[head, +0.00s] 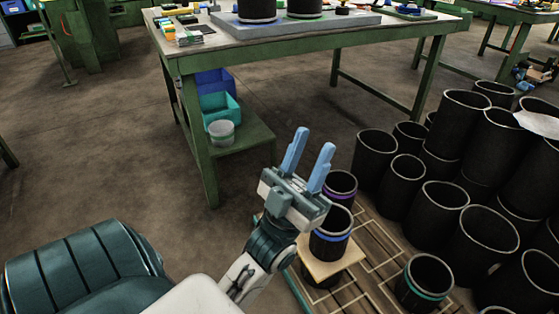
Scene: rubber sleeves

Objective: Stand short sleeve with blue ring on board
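A short black sleeve with a blue ring (330,238) stands upright on a light square wooden board (346,262) at lower centre. My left gripper (314,140) is open and empty, its two blue fingers apart. It is above and left of this sleeve in the picture, and its palm and wrist hide part of the sleeve's left side and of the board. A grey board (365,22) on the green table holds two black sleeves, cut off by the top edge. My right gripper is not in view.
A sleeve with a purple ring (340,187) stands just behind, and one with a teal ring (424,284) stands to the right on the slatted pallet (372,272). Many taller plain sleeves (440,207) crowd the right.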

